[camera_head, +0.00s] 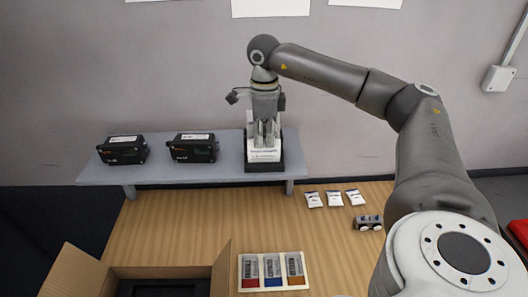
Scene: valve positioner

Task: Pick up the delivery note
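A white printed paper (264,156), which looks like the delivery note, sits in a black holder (278,167) at the right end of the grey shelf. Its upper part is hidden behind my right gripper. My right gripper (266,143) points down at the holder, its fingertips over the paper's upper part. Whether the fingers touch or grip the paper cannot be made out. My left gripper is not in view.
Two black devices (123,150) (194,148) stand on the grey shelf (160,174). On the wooden table (185,225) are an open cardboard box (85,270), a tray of coloured packets (275,256), several white sachets (335,198) and a small metal part (368,222).

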